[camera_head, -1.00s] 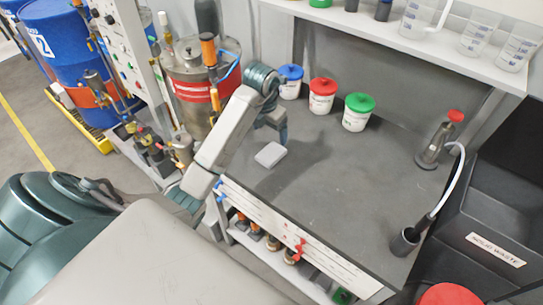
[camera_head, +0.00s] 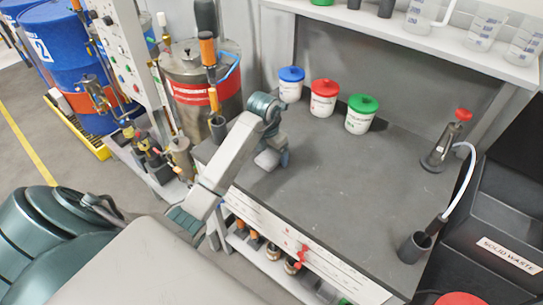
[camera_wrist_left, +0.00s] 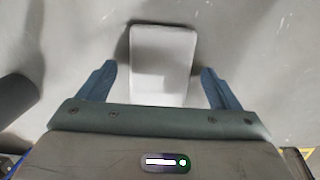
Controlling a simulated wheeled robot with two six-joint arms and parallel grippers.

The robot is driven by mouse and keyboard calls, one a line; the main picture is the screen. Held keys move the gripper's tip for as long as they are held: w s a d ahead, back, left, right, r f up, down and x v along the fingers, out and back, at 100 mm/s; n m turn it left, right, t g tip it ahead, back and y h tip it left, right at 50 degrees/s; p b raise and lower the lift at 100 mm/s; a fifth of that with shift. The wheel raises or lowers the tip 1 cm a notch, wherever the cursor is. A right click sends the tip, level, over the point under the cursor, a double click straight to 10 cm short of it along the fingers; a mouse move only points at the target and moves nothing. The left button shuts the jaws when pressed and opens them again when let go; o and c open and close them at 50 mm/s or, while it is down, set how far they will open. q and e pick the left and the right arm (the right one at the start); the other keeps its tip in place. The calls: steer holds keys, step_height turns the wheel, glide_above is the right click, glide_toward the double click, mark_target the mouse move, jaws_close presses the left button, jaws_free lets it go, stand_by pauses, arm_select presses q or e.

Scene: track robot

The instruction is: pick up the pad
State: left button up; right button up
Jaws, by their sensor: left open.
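The pad is a small pale grey-white block lying flat on the grey bench top. In the left wrist view the pad (camera_wrist_left: 163,62) sits between the two fingers of my left gripper (camera_wrist_left: 160,85), with a gap on each side; its near end is hidden by the gripper body. In the head view the pad (camera_head: 267,158) shows only in part, under my left gripper (camera_head: 272,152). The left gripper is open and points down over the pad. My right gripper is not in view.
Tubs with blue (camera_head: 291,84), red (camera_head: 323,98) and green (camera_head: 360,114) lids stand along the back of the bench (camera_head: 320,190). A wash bottle (camera_head: 440,150) and a dark cup (camera_head: 414,246) stand at the right. A metal drum (camera_head: 200,85) is at the left. The bench middle is clear.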

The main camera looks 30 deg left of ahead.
mark_target(272, 155)
arm_select(q)
steer(key=c, duration=1)
steer(key=shift+c, duration=0.2)
steer(key=shift+r+b, duration=0.6)
steer(key=shift+r, duration=0.25)
steer(key=shift+s+d+r, duration=0.1)
steer(key=shift+s+r, duration=0.1)
steer(key=shift+r, duration=0.8)
steer(key=s+d+p, duration=0.2)
steer(key=s, duration=0.2)
steer(key=s+d+r+p, duration=0.1)
steer(key=s+d+p, duration=0.1)
steer(key=s, duration=0.2)
steer(key=s+d+p, duration=0.2)
steer(key=s, duration=0.2)
steer(key=shift+s+r, duration=0.15)
steer(key=shift+s, duration=0.2)
steer(key=shift+s+d, duration=0.4)
steer(key=shift+s, duration=0.3)
